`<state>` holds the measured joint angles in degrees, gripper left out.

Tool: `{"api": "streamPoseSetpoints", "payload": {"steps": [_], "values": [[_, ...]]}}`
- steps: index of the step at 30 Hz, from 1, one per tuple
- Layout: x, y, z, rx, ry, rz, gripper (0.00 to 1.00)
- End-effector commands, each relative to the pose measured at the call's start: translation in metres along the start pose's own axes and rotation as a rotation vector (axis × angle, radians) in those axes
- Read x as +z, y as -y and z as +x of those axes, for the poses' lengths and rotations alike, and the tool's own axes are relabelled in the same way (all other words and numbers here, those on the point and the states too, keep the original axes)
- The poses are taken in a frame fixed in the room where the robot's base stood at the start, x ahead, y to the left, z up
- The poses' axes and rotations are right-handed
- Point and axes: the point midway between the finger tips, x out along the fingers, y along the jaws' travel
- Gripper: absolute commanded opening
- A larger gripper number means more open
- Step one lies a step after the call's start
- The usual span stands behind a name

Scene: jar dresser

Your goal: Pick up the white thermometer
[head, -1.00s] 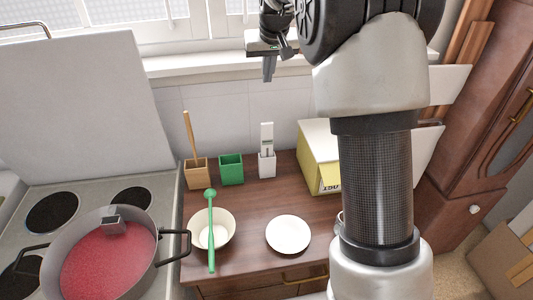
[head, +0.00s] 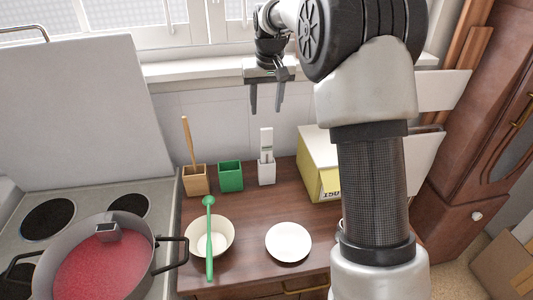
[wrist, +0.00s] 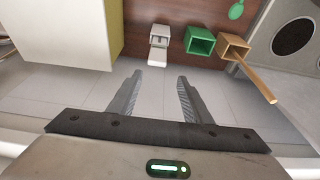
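The white thermometer (head: 266,139) stands upright in a small white holder (head: 266,172) on the brown dresser top (head: 240,264), near the wall. It also shows from above in the wrist view (wrist: 159,36), ahead of my fingers and between the yellow box and the green cup. My gripper (head: 267,110) is open and empty. In the head view it hangs above the thermometer, close to the wall. In the wrist view my two fingers (wrist: 156,98) are apart with nothing between them.
Left of the holder are a green cup (head: 231,176) and a wooden cup (head: 195,181) with a wooden stick (head: 188,140). A yellow-white box (head: 318,165) stands right. In front are a bowl (head: 221,222) with a green ladle (head: 209,240) and a white plate (head: 288,241). A stove pot (head: 103,266) is left.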

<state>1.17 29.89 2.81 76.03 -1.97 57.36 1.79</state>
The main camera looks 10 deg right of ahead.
Motion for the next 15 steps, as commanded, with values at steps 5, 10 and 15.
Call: {"api": "streamPoseSetpoints", "payload": {"steps": [5,10,15], "values": [[0.005,0.000,0.020,0.001,0.027,0.002,0.55],[0.006,0.000,0.058,0.001,0.029,0.001,0.55],[0.007,-0.001,0.093,0.001,0.027,0.001,0.55]]}}
